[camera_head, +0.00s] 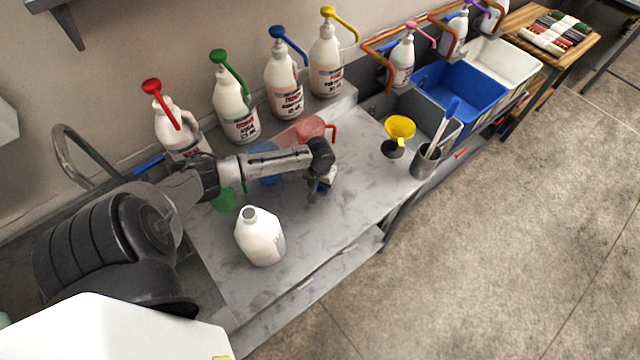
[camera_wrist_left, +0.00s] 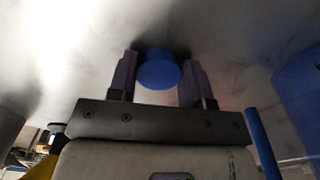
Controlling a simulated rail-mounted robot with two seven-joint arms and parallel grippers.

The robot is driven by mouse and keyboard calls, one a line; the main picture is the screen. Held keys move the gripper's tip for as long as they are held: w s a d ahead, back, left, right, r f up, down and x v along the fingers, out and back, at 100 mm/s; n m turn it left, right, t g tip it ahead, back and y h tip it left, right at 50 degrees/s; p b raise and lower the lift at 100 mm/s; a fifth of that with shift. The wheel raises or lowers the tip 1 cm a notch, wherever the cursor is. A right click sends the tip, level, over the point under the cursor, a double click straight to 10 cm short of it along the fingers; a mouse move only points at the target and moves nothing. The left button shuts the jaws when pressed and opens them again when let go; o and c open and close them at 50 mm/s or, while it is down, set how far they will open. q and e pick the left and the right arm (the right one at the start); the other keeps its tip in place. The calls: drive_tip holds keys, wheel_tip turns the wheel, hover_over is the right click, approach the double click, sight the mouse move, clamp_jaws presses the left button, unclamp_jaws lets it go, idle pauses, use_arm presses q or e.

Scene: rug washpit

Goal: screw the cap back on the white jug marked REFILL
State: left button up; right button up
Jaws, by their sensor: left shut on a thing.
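The white jug (camera_head: 260,240) stands upright on the grey bench. Its neck is open, with no cap on it; its label is turned aside and I cannot read it. My left gripper (camera_head: 324,187) is to the right of the jug and apart from it, low over the bench. In the left wrist view its two fingers are shut on a round blue cap (camera_wrist_left: 158,72). In the head view the cap is mostly hidden by the gripper. My right gripper is not in view.
Pump bottles with red, green, blue (camera_head: 284,92) and yellow tops line the wall. Red (camera_head: 310,128), blue and green see-through vessels stand behind my left arm. A yellow funnel (camera_head: 399,128) and a grey cup (camera_head: 425,163) of tools stand right. The bench front is clear.

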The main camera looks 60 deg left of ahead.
sight(322, 188)
use_arm(q)
drive_tip(key=shift+r, duration=0.55)
drive_tip(key=r, duration=0.2)
drive_tip(key=d+r, duration=0.1)
drive_tip(key=shift+w+d+r, duration=0.1)
drive_tip(key=shift+d+r, duration=0.05)
drive_tip(key=shift+r, duration=0.25)
drive_tip(key=w+d+r, duration=0.1)
drive_tip(key=d+r, duration=0.5)
drive_tip(key=d, duration=0.4)
drive_tip(key=shift+w+d, duration=0.15)
drive_tip(key=shift+d, duration=0.05)
drive_tip(key=shift+r, duration=0.1)
